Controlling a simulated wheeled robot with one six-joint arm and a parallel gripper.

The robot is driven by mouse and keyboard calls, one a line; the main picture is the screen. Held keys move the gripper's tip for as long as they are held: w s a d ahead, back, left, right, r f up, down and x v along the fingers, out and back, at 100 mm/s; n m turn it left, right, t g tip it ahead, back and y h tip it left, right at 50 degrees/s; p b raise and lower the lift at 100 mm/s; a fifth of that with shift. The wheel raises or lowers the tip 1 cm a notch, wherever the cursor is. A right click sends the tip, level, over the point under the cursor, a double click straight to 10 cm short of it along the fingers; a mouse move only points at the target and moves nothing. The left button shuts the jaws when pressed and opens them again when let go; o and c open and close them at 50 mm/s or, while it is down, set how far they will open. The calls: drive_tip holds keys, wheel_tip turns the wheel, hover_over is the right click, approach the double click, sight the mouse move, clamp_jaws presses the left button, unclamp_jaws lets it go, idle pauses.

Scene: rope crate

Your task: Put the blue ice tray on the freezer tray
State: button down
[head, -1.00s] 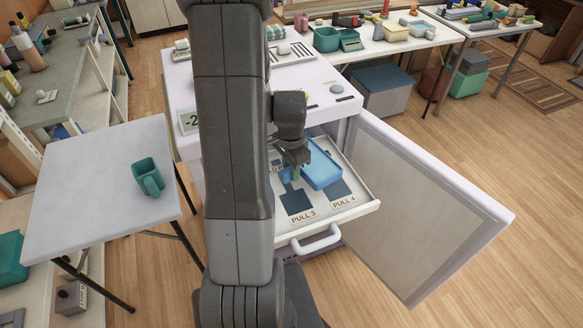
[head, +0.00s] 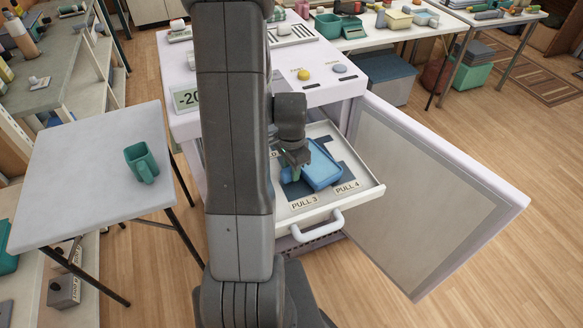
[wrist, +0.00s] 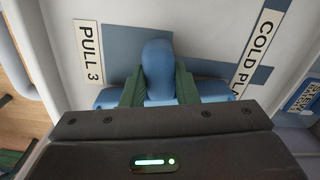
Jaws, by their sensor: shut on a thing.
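The blue ice tray (head: 321,166) is in the head view, over the pulled-out white freezer tray (head: 366,200). My gripper (head: 296,171) is at the ice tray's left end. In the wrist view the green fingers of my gripper (wrist: 159,88) are shut on a rounded blue part of the ice tray (wrist: 157,62). The freezer tray's floor (wrist: 208,22) lies below it, with dark blue patches and labels "PULL 3" and "COLD PL...". I cannot tell whether the ice tray touches the floor. My arm hides part of the freezer tray's left side.
The freezer door (head: 430,195) stands open at the right. The white freezer top (head: 320,85) stands behind the tray. A white handle (head: 318,228) sticks out at the front.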

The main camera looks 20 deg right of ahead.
drive_tip(key=shift+f+b, duration=0.45)
drive_tip(key=shift+f, duration=0.1)
drive_tip(key=c, duration=1.1)
unclamp_jaws()
drive_tip(key=shift+o, duration=0.2)
drive_tip(key=shift+r, duration=0.1)
wheel_tip(320, 180, up, 14)
